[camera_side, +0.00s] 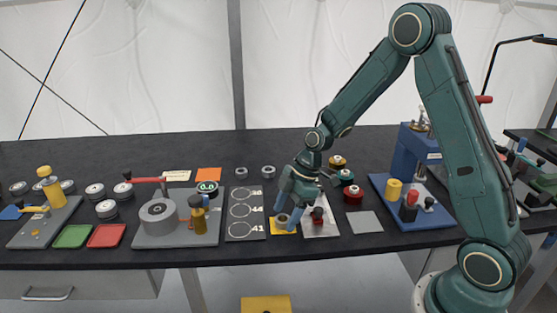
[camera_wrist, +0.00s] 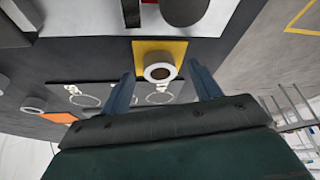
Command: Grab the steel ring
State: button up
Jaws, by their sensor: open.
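A grey steel ring (camera_side: 282,218) sits on a yellow square plate (camera_side: 275,229) near the front of the table. In the wrist view the ring (camera_wrist: 159,72) lies flat on the yellow plate (camera_wrist: 143,48), its dark hole facing up. My gripper (camera_side: 289,212) points down over the plate, and its fingers partly hide the ring in the side view. In the wrist view the gripper (camera_wrist: 160,68) is open, with one blue finger on each side of the ring and a visible gap to both. Whether the fingertips are down at ring height is unclear.
A dark board with white circles (camera_side: 243,227) lies left of the plate. A pale plate with a red-topped part (camera_side: 318,214) stands close on the right. Two similar rings (camera_side: 241,172) lie farther back. A grey square (camera_side: 364,222) is bare.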

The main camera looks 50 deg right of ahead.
aim_at(285, 218)
jog(key=shift+a+f, duration=0.1)
jog(key=shift+f, duration=0.25)
jog(key=shift+w, duration=0.1)
jog(key=c, duration=1.1)
jog(key=shift+r, duration=0.15)
jog(key=shift+c, duration=0.2)
notch_tip(285, 218, up, 20)
dwell(0.5)
